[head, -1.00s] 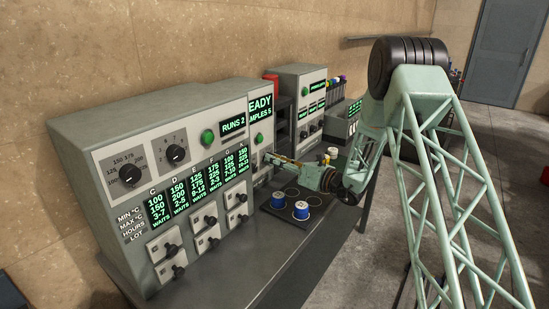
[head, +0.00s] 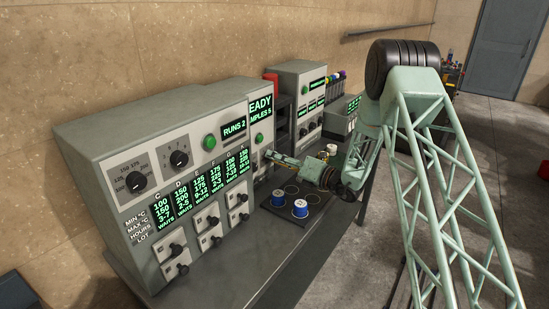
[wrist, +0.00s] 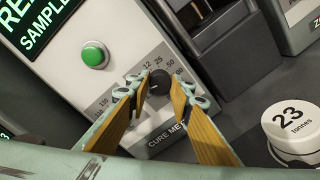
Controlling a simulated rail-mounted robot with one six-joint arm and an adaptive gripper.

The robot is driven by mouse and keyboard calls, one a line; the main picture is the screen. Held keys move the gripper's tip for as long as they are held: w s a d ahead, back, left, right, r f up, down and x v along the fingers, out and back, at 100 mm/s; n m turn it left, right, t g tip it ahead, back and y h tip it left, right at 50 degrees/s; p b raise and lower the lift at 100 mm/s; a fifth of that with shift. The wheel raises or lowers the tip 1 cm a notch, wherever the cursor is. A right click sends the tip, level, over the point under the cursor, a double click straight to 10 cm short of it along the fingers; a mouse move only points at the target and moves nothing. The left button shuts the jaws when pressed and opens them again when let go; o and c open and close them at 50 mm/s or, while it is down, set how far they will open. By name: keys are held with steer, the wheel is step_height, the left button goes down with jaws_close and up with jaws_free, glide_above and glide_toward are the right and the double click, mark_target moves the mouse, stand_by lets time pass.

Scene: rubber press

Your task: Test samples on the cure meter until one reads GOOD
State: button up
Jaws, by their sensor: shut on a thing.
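The cure meter is a grey box with a green-lit display (head: 261,105) showing part of "READY" and "SAMPLES 5". Its green button (wrist: 95,54) and dial scale show in the wrist view. My gripper (wrist: 166,84) is shut on the meter's black knob (wrist: 160,82), one finger on each side. The knob's pointer setting is hard to read. In the head view my gripper (head: 268,155) reaches the meter's front, and the knob is hidden there.
A larger panel (head: 125,225) with knobs, switches and a "RUNS 2" display stands at left. A white cylinder marked "23 tonnes" (wrist: 291,130) stands right of my gripper. Another grey machine (head: 300,85) is behind. The bench front (head: 235,265) is clear.

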steer(key=o, duration=0.8)
steer(key=shift+o, duration=0.2)
steer(key=shift+d, duration=0.1)
steer(key=v, duration=1.1)
steer(key=shift+s+d, duration=0.3)
